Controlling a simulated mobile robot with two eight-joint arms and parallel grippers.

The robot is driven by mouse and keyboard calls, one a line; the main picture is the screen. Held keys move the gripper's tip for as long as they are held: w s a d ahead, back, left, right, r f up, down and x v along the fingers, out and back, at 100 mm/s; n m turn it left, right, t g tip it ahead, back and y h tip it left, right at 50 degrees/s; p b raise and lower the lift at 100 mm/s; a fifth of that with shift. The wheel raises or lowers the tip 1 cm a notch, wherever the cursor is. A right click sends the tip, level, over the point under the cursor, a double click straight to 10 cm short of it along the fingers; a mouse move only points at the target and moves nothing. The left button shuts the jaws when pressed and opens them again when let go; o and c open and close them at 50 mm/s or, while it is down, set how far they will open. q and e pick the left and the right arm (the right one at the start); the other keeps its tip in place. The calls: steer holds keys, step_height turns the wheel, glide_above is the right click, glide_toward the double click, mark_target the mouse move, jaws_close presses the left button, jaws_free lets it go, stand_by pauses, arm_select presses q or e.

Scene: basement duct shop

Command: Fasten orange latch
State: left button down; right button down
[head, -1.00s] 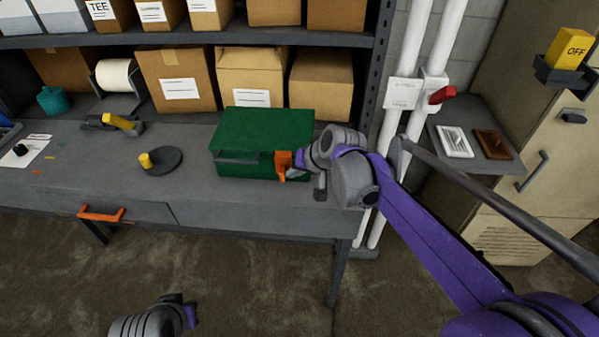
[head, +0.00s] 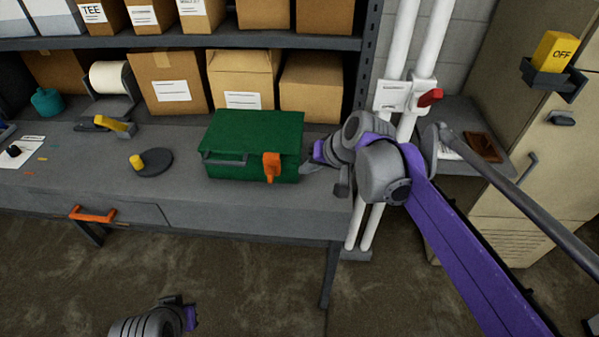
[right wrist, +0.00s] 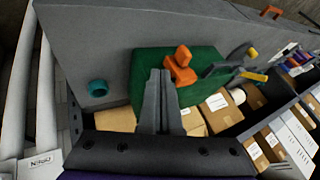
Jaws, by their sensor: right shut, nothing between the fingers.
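The green box (head: 250,140) sits on the grey workbench with its lid down and a grey handle (head: 226,159) on its front. The orange latch (head: 271,167) is on the front face near the right end, upright across the seam; it also shows in the right wrist view (right wrist: 181,66). I cannot tell whether it is locked. My right gripper (head: 308,168) is just right of the box, apart from the latch. Its fingers (right wrist: 158,88) are together and empty in the right wrist view. My left gripper (head: 185,310) is low at the bottom left, its fingers not clear.
The workbench (head: 220,205) has a yellow-knobbed grey disc (head: 155,162) and a drawer with an orange handle (head: 92,214). Cardboard boxes (head: 311,88) stand behind. White pipes (head: 412,50) rise at the right. A teal round object (right wrist: 97,88) lies beside the box.

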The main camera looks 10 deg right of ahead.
steer(key=v, duration=0.3)
steer(key=shift+d, duration=0.2)
steer(key=s+d+f+n+h, duration=0.1)
steer(key=s+d+f+h, duration=0.1)
steer(key=s+f, duration=0.5)
steer(key=s+d+f+h, duration=0.2)
steer(key=s+f, duration=0.6)
steer(key=s, duration=0.6)
steer(key=shift+s+n, duration=0.15)
steer(key=shift+n, duration=0.25)
